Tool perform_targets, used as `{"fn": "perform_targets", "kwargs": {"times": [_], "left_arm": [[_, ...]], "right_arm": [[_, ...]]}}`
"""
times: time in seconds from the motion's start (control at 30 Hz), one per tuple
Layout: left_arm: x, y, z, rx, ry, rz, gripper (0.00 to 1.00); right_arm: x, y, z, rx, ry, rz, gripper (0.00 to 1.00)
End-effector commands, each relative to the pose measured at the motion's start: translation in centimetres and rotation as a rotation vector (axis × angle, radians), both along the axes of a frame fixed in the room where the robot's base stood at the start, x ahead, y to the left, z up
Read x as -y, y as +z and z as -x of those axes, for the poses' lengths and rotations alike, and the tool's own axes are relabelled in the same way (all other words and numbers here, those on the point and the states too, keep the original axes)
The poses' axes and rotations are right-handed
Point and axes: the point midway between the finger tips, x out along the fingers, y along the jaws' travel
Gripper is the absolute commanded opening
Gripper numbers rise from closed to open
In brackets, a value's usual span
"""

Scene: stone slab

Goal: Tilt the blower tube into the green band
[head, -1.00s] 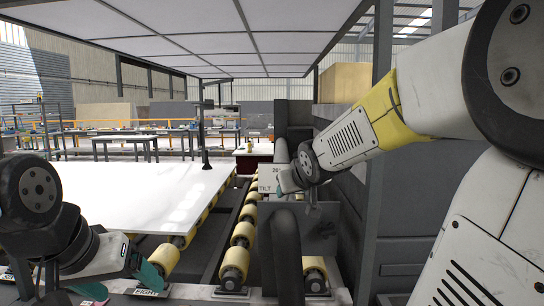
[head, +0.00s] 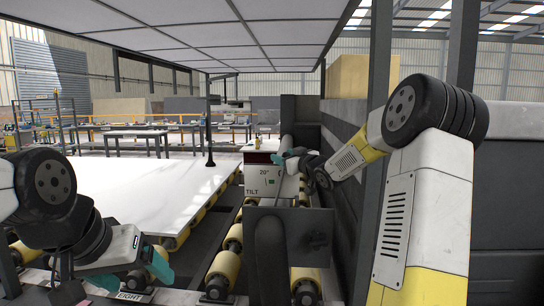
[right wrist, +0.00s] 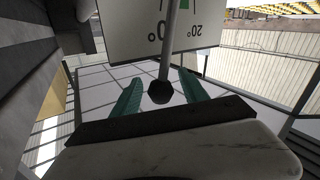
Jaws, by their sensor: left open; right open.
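A white scale plate (head: 262,181) marked "20°" and "TILT" stands above the rollers in the head view. In the right wrist view the plate (right wrist: 125,35) shows part of the green band (right wrist: 185,4) at the top edge. A thin grey rod (right wrist: 168,50) with a dark knob (right wrist: 160,92) crosses in front of the plate. My right gripper (right wrist: 160,96) is open, with one teal finger on each side of the knob. My left gripper (head: 120,279) is open and empty at lower left.
A white slab (head: 130,190) lies on yellow rollers (head: 223,270) left of the plate. A dark upright tube (head: 269,260) and a grey panel (head: 307,239) stand in the foreground. A dark wall (head: 345,140) and post lie close to my right arm.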

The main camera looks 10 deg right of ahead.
Motion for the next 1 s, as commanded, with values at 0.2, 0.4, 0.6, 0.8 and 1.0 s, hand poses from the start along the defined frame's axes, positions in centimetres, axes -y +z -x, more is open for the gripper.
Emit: {"fn": "perform_targets", "kwargs": {"times": [0.2,0.4,0.6,0.8,1.0], "left_arm": [[0.0,0.0,0.0,0.000,0.000,0.000,0.80],[0.0,0.0,0.0,0.000,0.000,0.000,0.80],[0.0,0.0,0.0,0.000,0.000,0.000,0.80],[0.0,0.0,0.0,0.000,0.000,0.000,0.80],[0.0,0.0,0.0,0.000,0.000,0.000,0.80]], "right_arm": [[-0.6,0.0,-1.7,0.000,0.000,0.001,0.52],[-0.6,0.0,-1.8,-0.001,0.000,0.001,0.52],[-0.6,0.0,-1.8,0.000,-0.001,0.001,0.24],[-0.6,0.0,-1.8,0.000,-0.001,0.001,0.00],[-0.6,0.0,-1.8,0.000,-0.001,0.001,0.00]]}}
